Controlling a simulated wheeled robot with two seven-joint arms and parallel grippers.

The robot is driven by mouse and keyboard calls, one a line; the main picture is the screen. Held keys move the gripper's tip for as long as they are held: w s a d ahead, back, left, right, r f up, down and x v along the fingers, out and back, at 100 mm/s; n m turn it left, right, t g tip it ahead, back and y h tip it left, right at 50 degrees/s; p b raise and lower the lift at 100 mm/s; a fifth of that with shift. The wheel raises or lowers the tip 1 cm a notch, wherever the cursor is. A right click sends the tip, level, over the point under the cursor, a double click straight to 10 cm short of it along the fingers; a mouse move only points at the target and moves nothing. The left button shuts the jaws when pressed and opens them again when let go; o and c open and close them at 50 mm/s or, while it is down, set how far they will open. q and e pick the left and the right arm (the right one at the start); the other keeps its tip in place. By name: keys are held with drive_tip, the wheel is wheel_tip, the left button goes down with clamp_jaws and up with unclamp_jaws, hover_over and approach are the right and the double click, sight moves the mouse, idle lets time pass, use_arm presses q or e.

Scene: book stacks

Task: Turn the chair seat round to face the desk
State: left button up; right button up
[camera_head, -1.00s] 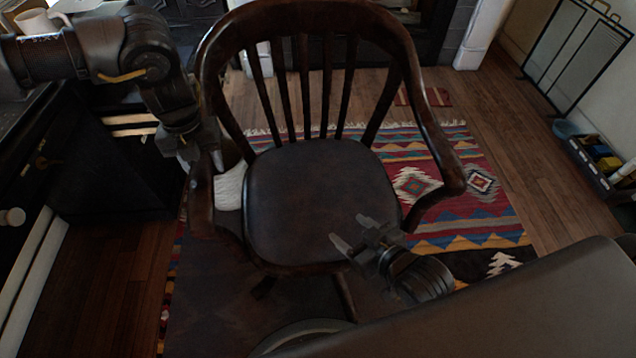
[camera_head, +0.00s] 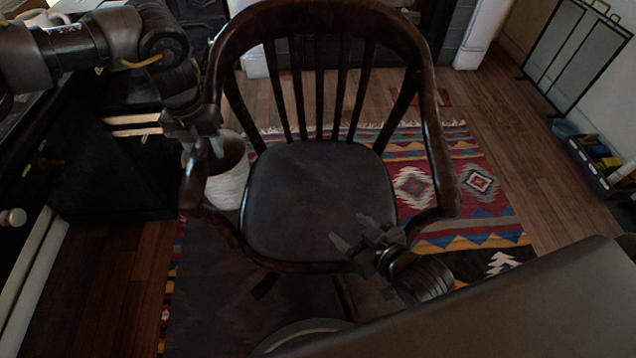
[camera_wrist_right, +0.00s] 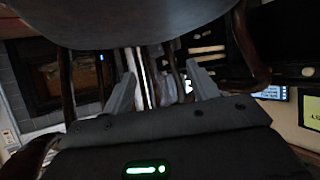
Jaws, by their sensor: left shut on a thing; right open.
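The dark wooden chair has a round seat (camera_head: 318,200), a spindle back (camera_head: 325,75) at the far side and two curved armrests. Its open front is toward me. The desk (camera_head: 110,160) is at the left. My left gripper (camera_head: 207,145) is shut on the chair's left armrest (camera_head: 195,185). My right gripper (camera_head: 350,232) is open and empty near the front right edge of the seat. In the right wrist view its two fingers (camera_wrist_right: 160,90) are apart, with the underside of the seat (camera_wrist_right: 130,22) above them.
A patterned rug (camera_head: 470,190) lies under the chair on the wooden floor. A white round basket or bin (camera_head: 228,185) stands behind the left armrest. A fire screen (camera_head: 580,55) and a dark tray of items (camera_head: 600,165) are at the right. A mug is on the desk.

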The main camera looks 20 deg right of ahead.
use_arm(q)
drive_tip(key=shift+w+d+f+m+p, duration=0.1)
drive_tip(key=shift+w+d+m+p, duration=0.25)
drive_tip(key=shift+w, duration=0.5)
drive_tip(key=shift+w+d+r+m+p, duration=0.1)
drive_tip(key=shift+w+d+m, duration=0.1)
drive_tip(key=shift+w+m, duration=0.45)
drive_tip(key=shift+w+d+f+m+p, duration=0.1)
drive_tip(key=shift+w+d+m+p, duration=0.15)
drive_tip(key=shift+w, duration=0.75)
drive_tip(key=o, duration=1.7)
wheel_tip(320, 180, up, 10)
drive_tip(key=p, duration=0.9)
drive_tip(key=shift+a+p, duration=0.1)
drive_tip(key=shift+p, duration=0.2)
